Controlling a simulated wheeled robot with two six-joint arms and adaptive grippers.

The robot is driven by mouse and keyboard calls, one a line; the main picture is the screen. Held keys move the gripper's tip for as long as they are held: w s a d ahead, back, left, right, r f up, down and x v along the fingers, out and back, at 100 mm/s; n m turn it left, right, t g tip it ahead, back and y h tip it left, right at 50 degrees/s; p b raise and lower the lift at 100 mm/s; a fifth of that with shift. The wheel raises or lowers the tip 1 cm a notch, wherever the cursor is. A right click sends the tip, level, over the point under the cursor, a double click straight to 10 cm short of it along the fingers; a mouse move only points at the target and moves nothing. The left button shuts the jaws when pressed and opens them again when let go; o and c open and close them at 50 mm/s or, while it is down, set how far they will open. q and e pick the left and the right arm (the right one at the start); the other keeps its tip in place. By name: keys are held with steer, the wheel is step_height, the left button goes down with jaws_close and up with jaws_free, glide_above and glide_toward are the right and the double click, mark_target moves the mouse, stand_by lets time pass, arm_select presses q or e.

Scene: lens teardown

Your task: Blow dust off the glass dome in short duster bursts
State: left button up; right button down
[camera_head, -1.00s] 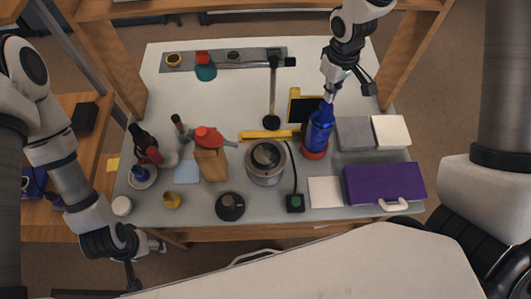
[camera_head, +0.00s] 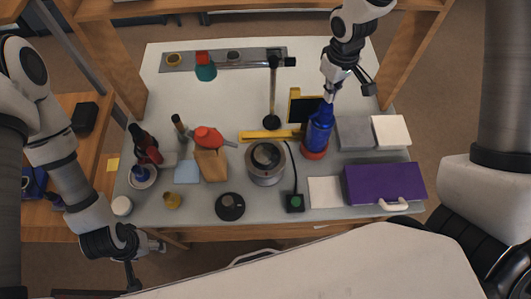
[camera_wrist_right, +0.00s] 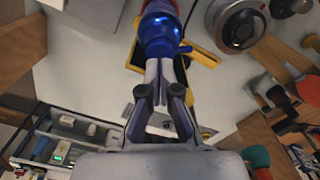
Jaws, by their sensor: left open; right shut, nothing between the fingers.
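A round grey metal housing with a dark glassy dome (camera_head: 266,156) stands near the middle of the table; it also shows in the right wrist view (camera_wrist_right: 242,26). A blue bottle-like can (camera_head: 320,127) stands upright on a red base (camera_head: 314,154) to its right. My right gripper (camera_head: 329,97) is shut, with its fingertips at the can's narrow top; whether they touch is unclear. The can (camera_wrist_right: 160,30) is cut off in the right wrist view. A red bulb with a grey nozzle (camera_head: 207,136) lies left of the dome. My left gripper (camera_head: 142,265) is open and empty, off the table's front left.
A yellow-framed black panel (camera_head: 302,106) and yellow bar (camera_head: 262,136) are close to the can. A black lamp-like stand (camera_head: 272,95) rises behind the dome. A purple case (camera_head: 384,184) and grey and white blocks (camera_head: 391,131) fill the right side.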

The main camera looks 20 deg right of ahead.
mark_target(327, 105)
steer(key=shift+f, duration=0.1)
stand_by(0.5)
steer(key=shift+f+b, duration=1.05)
steer(key=shift+f, duration=0.4)
stand_by(0.4)
step_height(327, 105, up, 3)
steer(key=p, duration=0.3)
steer(key=shift+r, duration=0.1)
stand_by(2.8)
